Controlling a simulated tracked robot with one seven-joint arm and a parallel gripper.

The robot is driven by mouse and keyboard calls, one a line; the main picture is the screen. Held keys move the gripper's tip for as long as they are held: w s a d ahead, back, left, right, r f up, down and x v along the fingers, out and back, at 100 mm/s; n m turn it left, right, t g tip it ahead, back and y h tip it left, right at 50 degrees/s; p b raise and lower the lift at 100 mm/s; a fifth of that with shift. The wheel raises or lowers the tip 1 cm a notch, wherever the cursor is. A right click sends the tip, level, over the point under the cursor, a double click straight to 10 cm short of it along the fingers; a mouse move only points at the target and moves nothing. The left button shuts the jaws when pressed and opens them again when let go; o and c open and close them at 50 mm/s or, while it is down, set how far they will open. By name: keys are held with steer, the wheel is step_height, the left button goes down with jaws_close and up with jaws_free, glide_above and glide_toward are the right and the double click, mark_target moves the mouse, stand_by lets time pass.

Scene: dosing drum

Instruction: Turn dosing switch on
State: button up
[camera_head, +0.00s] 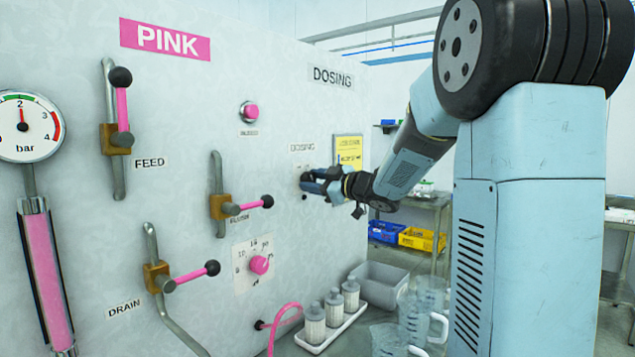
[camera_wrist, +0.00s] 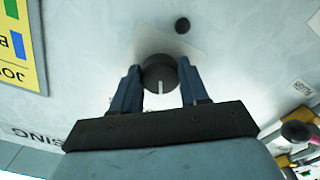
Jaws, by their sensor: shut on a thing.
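The dosing switch (camera_wrist: 160,70) is a round black knob with a white pointer line, on a pale plate on the panel. In the wrist view the line points straight down the picture. My gripper (camera_wrist: 158,84) has one blue finger on each side of the knob and is shut on it. In the head view my gripper (camera_head: 311,181) is at the panel, below the small DOSING label (camera_head: 302,147). There the fingers largely hide the knob.
A yellow notice (camera_head: 348,150) is on the panel right of the switch. A black round part (camera_wrist: 182,25) is near the knob. Pink-handled valves, such as the flush lever (camera_head: 250,206), stick out to the left. White bottles (camera_head: 333,308) and clear jugs (camera_head: 413,318) stand below.

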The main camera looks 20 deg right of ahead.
steer(key=m, duration=0.5)
steer(key=shift+w+r, duration=0.1)
steer(key=shift+r, duration=0.2)
steer(key=m, duration=0.6)
steer(key=shift+d, duration=0.1)
stand_by(0.4)
steer(key=o, duration=1.1)
steer(key=shift+f, duration=0.15)
steer(key=shift+c, duration=0.2)
steer(key=v, duration=1.3)
steer(key=shift+s+d, duration=0.2)
steer(key=shift+s, duration=0.15)
